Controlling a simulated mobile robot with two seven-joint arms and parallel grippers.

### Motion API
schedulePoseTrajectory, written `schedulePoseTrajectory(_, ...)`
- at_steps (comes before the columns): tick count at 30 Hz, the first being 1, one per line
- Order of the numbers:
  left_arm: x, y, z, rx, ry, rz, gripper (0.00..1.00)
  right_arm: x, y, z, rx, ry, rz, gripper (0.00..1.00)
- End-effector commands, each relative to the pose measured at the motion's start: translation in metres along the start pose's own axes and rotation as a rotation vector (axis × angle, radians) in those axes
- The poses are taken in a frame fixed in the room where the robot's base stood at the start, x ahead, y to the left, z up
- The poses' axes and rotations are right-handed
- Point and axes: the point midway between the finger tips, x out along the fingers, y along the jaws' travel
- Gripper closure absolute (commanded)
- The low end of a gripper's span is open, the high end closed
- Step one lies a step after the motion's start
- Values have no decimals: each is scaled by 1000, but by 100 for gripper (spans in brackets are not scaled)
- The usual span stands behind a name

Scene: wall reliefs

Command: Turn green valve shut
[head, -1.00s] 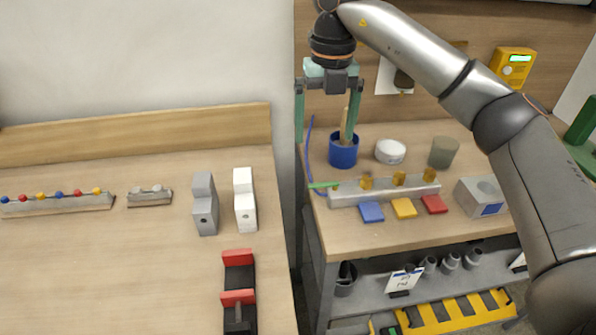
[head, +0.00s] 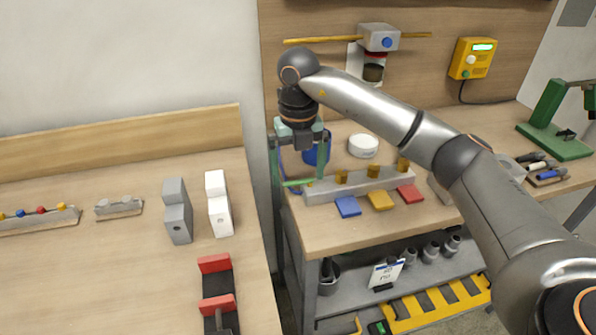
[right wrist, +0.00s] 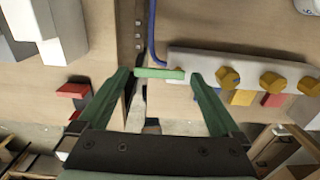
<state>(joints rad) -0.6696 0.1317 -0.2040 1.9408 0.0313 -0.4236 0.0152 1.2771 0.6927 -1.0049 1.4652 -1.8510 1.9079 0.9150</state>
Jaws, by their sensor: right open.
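The green valve's handle (head: 297,183) is a short green bar at the left end of a pale grey manifold block (head: 345,188). It also shows in the right wrist view (right wrist: 160,73), lying crosswise, its right end overlapping the block's left end. My right gripper (head: 299,178) points down over it and is open. In the right wrist view its two green fingers (right wrist: 160,77) stand at either end of the handle, with the bar spanning most of the gap. Whether they touch it, I cannot tell. My left gripper is not in view.
Several brass knobs (right wrist: 228,77) stand along the block. Blue (head: 348,206), yellow (head: 381,200) and red (head: 410,193) tags lie in front. A blue cup (head: 316,154) is close behind my gripper, and a white tub (head: 363,146) stands further right. A gap separates the left table.

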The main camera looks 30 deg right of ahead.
Motion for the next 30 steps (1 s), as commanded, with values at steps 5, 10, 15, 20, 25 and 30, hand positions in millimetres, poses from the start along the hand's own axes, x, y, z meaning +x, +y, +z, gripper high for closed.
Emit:
schedulePoseTrajectory(5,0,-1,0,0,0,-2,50,2,0,0,0,0,0,0)
schedulePoseTrajectory(10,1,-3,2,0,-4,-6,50,2,0,0,0,0,0,6)
schedulePoseTrajectory(15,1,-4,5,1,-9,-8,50,2,0,0,0,0,0,25)
schedulePoseTrajectory(20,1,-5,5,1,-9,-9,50,2,0,0,0,0,0,43)
schedulePoseTrajectory(25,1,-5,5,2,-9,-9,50,2,0,0,0,0,-1,62)
schedulePoseTrajectory(30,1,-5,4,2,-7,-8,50,1,0,0,-1,0,-1,71)
